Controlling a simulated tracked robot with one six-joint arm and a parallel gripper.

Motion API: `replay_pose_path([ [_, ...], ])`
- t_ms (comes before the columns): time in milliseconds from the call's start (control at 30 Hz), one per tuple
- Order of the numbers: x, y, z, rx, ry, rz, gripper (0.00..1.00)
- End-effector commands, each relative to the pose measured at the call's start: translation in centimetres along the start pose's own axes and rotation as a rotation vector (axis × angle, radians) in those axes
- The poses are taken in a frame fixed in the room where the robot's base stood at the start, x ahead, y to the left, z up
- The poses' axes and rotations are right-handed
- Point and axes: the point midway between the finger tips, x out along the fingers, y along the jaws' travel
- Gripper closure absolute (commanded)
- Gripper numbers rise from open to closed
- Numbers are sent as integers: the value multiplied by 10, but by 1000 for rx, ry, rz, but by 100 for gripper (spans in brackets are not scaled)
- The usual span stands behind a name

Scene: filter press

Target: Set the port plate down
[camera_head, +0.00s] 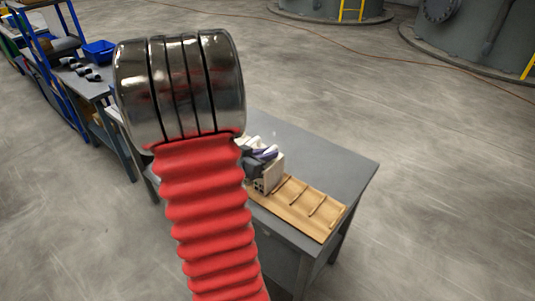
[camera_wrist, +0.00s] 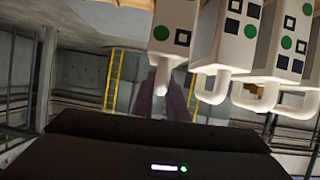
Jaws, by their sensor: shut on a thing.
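The port plate, a white block with green dots and dark squares, shows at the upper middle of the wrist view (camera_wrist: 176,28). Its white handle runs down between the fingers of my gripper (camera_wrist: 165,90), which is shut on it. In the head view a white plate with dark squares (camera_head: 270,178) stands upright by the wooden rack (camera_head: 325,213); my gripper (camera_head: 264,153) is close above it, partly hidden by my arm. Whether the held plate touches the rack cannot be told.
Several similar plates with white handles (camera_wrist: 240,40) stand close to the right in the wrist view. The rack's right part has bare crossbars. The grey table (camera_head: 335,155) is clear behind it. A workbench with a blue bin (camera_head: 98,50) stands at the far left.

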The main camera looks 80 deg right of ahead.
Motion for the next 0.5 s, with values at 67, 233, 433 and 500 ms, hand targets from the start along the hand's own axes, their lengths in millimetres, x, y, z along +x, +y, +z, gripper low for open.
replay_pose_path([
  [67,0,0,1,0,0,0,85],
  [233,0,0,1,0,0,0,73],
  [433,0,0,1,-1,0,0,68],
  [500,0,0,1,-1,0,0,68],
])
